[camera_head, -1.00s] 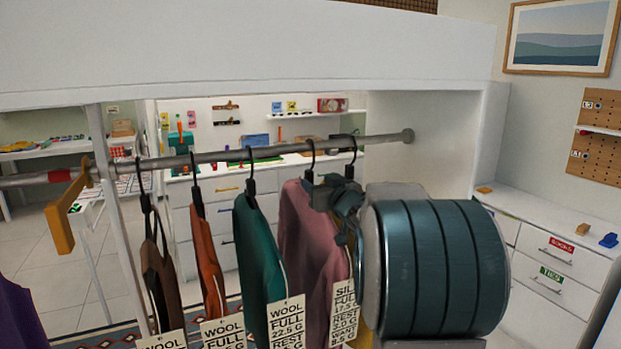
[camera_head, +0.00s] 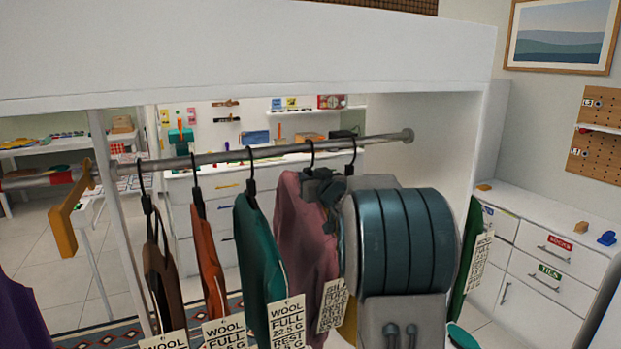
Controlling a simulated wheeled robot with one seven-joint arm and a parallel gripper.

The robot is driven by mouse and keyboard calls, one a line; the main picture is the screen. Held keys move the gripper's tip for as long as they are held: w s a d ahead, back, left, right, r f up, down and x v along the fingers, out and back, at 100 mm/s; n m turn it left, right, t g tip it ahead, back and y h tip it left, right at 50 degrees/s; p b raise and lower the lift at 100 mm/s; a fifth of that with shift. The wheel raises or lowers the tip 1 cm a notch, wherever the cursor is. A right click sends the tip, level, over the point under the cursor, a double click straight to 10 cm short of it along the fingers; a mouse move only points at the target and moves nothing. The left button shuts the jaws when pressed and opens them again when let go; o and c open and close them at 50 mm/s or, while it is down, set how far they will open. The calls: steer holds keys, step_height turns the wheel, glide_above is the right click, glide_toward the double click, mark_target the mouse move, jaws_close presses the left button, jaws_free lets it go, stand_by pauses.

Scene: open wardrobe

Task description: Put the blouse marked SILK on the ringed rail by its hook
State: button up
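The pink blouse (camera_head: 300,222) hangs from the near rail by a black hook, between a teal garment and my arm. Its tag (camera_head: 333,305) is tilted and hard to read now; the earlier frame shows SILK on it. My gripper (camera_head: 322,187) is at the top of the pink blouse, by the neck of its hanger, just below the rail. Its fingers overlap the dark hanger, so their opening is unclear. The rail's left stretch carries a red ring (camera_head: 62,178), beyond a white upright.
Brown (camera_head: 160,275), orange (camera_head: 207,265) and teal (camera_head: 258,250) garments hang close on the left. A green garment (camera_head: 468,255) shows right of my arm. An orange bracket (camera_head: 65,225) and the upright (camera_head: 118,215) stand by the ringed stretch. A white board (camera_head: 250,45) spans above.

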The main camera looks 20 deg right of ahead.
steer(key=shift+r, duration=0.1)
jaws_close()
steer(key=shift+r+p, duration=1.85)
steer(key=shift+r, duration=0.1)
